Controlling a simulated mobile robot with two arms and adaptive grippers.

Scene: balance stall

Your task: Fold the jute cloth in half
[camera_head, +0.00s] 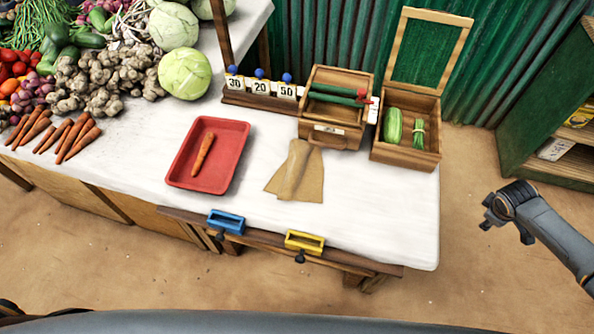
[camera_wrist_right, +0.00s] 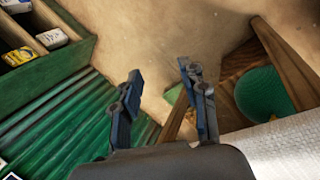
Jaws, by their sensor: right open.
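The jute cloth (camera_head: 298,172) lies on the white-topped table (camera_head: 400,215), in front of the wooden drawer box. It is tan, and its upper part looks narrow and creased while its lower part spreads out. My right gripper (camera_head: 488,222) is off the right side of the table, well away from the cloth. In the right wrist view my right gripper (camera_wrist_right: 158,95) is open with nothing between its fingers. The cloth does not show in that view. My left gripper is not in view.
A red tray (camera_head: 225,170) with one carrot is left of the cloth. A wooden box (camera_head: 415,155) with green vegetables is at the right. Blue (camera_head: 226,221) and yellow (camera_head: 304,242) holders line the front rail. Vegetables crowd the left; the table's front right is clear.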

